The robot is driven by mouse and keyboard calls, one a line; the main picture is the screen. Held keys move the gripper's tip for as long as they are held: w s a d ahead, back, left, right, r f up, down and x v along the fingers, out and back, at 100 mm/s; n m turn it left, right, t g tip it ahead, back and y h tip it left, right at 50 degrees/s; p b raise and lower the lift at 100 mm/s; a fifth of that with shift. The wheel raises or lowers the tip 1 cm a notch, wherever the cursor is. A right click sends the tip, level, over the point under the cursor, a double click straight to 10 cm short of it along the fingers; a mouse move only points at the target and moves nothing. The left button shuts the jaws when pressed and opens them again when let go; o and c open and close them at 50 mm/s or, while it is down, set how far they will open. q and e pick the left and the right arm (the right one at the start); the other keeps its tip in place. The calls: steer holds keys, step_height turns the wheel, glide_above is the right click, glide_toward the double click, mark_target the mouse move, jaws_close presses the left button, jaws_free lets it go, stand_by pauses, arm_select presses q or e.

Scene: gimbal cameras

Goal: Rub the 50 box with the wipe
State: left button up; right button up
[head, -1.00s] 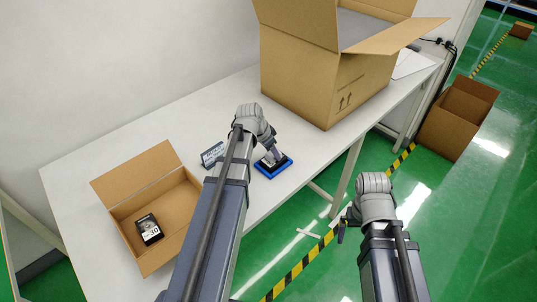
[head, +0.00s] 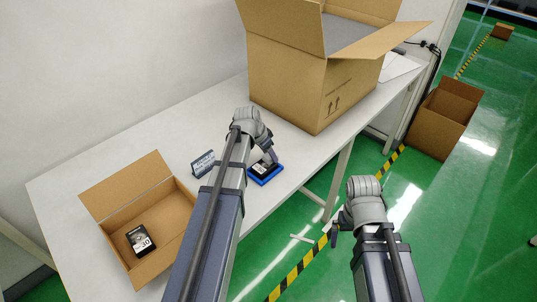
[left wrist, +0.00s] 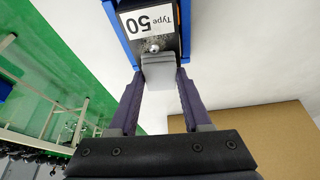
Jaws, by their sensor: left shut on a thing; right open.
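The 50 box (left wrist: 148,22) is black with a white "Type 50" label and a dirty-looking grey patch near its lower edge in the left wrist view. It sits in a blue tray (head: 268,179) on the white table; the box also shows in the head view (head: 261,169), partly behind my gripper. My left gripper (left wrist: 158,88) is shut on a pale grey block-like wipe (left wrist: 158,72). The wipe's tip is at the box's lower edge; I cannot tell whether it touches. My right gripper (head: 335,234) is open and empty, beyond the table's front edge over the floor.
A small open carton (head: 177,222) holds a black box labelled 30 (head: 140,240). A small grey sign (head: 203,164) stands behind my left arm. A large open carton (head: 285,90) fills the table's far end. Another carton (head: 440,122) is on the green floor.

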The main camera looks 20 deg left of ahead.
mark_target(259, 169)
arm_select(q)
steer(key=shift+s+a+f, duration=0.1)
steer(key=shift+s+a, duration=0.2)
steer(key=shift+s, duration=0.55)
steer(key=shift+s+a+f, duration=0.1)
steer(key=shift+s+a, duration=0.2)
steer(key=shift+s, duration=0.5)
steer(key=shift+s, duration=0.1)
steer(key=shift+s+a+r, duration=0.1)
steer(key=shift+s+a, duration=0.25)
steer(key=shift+s, duration=0.35)
steer(key=shift+s+a+r, duration=0.1)
steer(key=shift+s+a, duration=0.2)
steer(key=shift+s, duration=0.4)
step_height(259, 169, up, 6)
steer(key=p, duration=0.6)
steer(key=shift+w, duration=0.1)
step_height(259, 169, up, 3)
steer(key=p, duration=0.3)
